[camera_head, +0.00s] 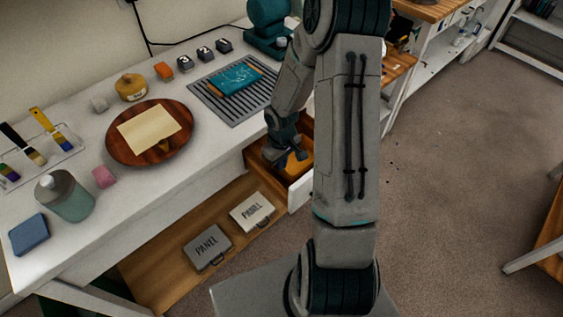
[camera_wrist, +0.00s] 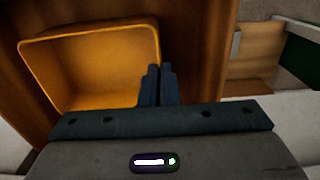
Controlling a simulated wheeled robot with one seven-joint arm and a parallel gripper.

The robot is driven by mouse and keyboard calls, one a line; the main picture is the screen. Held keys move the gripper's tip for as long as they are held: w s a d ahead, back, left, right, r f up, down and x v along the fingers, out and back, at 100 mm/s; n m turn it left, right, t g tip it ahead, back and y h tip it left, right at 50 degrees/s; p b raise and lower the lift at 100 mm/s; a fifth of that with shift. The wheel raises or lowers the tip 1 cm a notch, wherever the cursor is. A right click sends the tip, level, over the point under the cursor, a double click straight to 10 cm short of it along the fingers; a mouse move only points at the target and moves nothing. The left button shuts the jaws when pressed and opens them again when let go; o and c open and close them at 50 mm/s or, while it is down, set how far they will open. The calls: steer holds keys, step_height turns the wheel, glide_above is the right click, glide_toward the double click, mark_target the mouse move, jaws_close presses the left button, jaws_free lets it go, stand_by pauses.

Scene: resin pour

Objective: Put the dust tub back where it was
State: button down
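The dust tub looks to be the open orange-yellow tub (camera_head: 298,165) in the pulled-out drawer under the counter; it looks empty in the wrist view (camera_wrist: 95,60). My gripper (camera_head: 292,158) reaches down into the drawer. In the wrist view my gripper's two dark fingers (camera_wrist: 159,85) are close together at the tub's right wall, one on each side of it, and look shut on it. The lower part of the tub is hidden by my gripper. Whether the tub rests on the drawer floor cannot be told.
The drawer (camera_head: 263,178) stands open beside my arm. Two panel cases (camera_head: 207,247) lie on the shelf below. Floor at right is clear.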

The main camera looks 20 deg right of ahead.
steer(key=shift+f, duration=0.2)
steer(key=c, duration=1.7)
jaws_free()
steer(key=shift+r, duration=0.1)
step_height(320, 180, up, 12)
steer(key=s+a+r+m+t, duration=0.1)
steer(key=s+a+r, duration=0.1)
steer(key=s+r, duration=0.3)
steer(key=s+a+r+m+t, duration=0.1)
steer(key=s+a+r, duration=0.1)
steer(key=s+r, duration=0.4)
steer(key=s+a+r+m+t, duration=0.1)
steer(key=s+a+r+m, duration=0.1)
steer(key=s+r, duration=0.3)
steer(key=shift+s+a+r+p, duration=0.25)
steer(key=shift+s+a+p, duration=0.1)
steer(key=shift+a, duration=0.2)
